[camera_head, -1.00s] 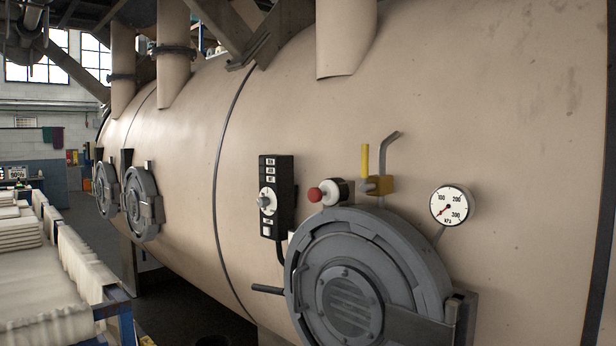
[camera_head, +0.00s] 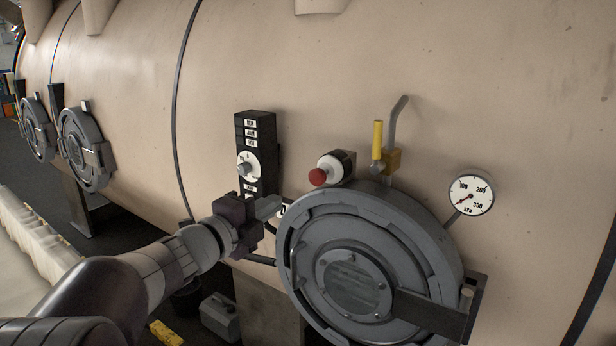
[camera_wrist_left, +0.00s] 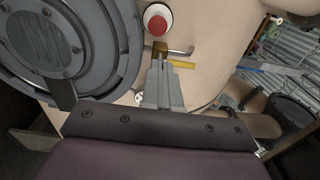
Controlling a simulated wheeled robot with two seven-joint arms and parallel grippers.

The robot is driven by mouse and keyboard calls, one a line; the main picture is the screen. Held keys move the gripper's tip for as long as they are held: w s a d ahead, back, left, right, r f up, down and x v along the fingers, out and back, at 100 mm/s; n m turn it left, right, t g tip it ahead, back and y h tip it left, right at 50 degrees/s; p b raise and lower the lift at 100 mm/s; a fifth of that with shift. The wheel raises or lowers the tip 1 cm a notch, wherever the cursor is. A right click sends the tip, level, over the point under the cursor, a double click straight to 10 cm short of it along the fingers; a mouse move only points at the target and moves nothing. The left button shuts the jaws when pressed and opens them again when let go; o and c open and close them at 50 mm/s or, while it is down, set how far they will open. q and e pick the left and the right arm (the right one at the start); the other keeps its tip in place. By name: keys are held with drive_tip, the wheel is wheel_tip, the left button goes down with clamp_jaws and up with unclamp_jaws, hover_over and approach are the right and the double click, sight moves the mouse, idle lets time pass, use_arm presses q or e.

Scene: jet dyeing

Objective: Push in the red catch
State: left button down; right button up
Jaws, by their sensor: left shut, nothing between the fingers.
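The red catch (camera_head: 318,177) is a round red knob on a white and black housing on the tank wall, just above the round grey door. It also shows near the top of the left wrist view (camera_wrist_left: 158,20). My left gripper (camera_head: 270,206) is shut and empty. In the head view its fingertips are left of and below the red catch, in front of the foot of the black control box. In the left wrist view the shut fingers (camera_wrist_left: 161,82) point up toward the catch, with a visible gap between. My right gripper is not in view.
The grey door (camera_head: 375,250) lies right of my left gripper. The black control box (camera_head: 257,150) stands above it. A yellow-handled valve (camera_head: 378,140) with a bent pipe and a pressure gauge (camera_head: 471,195) are to the right of the catch.

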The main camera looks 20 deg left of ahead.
use_arm(q)
drive_tip(key=w+d, duration=0.1)
drive_tip(key=p, duration=0.3)
approach(314, 179)
drive_tip(key=w, duration=0.2)
drive_tip(key=w+d+p, duration=0.2)
drive_tip(key=w, duration=0.1)
drive_tip(key=shift+w+d+r+p, duration=0.3)
drive_tip(key=shift+d+r+p, duration=0.05)
drive_tip(key=shift+d, duration=0.05)
drive_tip(key=shift+w+f, duration=0.1)
drive_tip(key=shift+w, duration=0.15)
drive_tip(key=shift+w+a+f, duration=0.2)
drive_tip(key=shift+w+a, duration=0.05)
drive_tip(key=shift+a, duration=0.05)
drive_tip(key=shift+d, duration=0.1)
